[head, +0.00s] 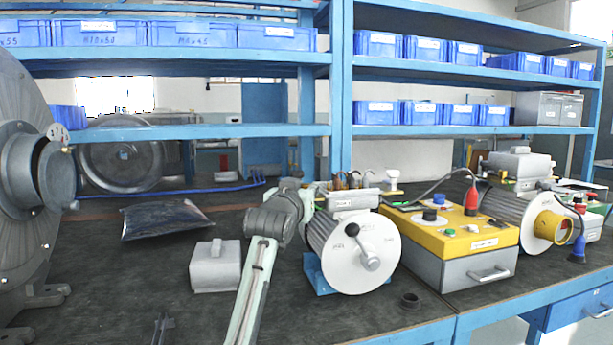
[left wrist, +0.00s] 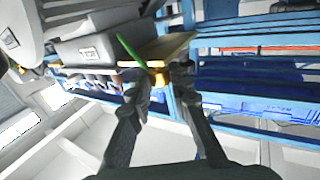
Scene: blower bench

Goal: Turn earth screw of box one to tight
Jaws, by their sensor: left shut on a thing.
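A motor with a white round end face (head: 352,252) and a dark-knobbed crank stands on a blue base on the bench. A grey terminal box (head: 350,203) sits on top, with several upright posts behind it. My left gripper (head: 306,200) reaches the box's left side from the front. In the left wrist view its fingers (left wrist: 159,76) are shut on a small brass-yellow piece (left wrist: 157,78), seemingly the earth screw, beside the grey box (left wrist: 92,47). A green strip (left wrist: 128,48) runs just above it. The screw is hidden in the head view. My right gripper does not show.
A yellow-topped control box (head: 450,232) stands to the right, with a second motor (head: 520,205) beyond it. A grey block with a raised top (head: 215,268) and a dark bag (head: 165,219) lie left. A small dark ring (head: 410,301) lies in front.

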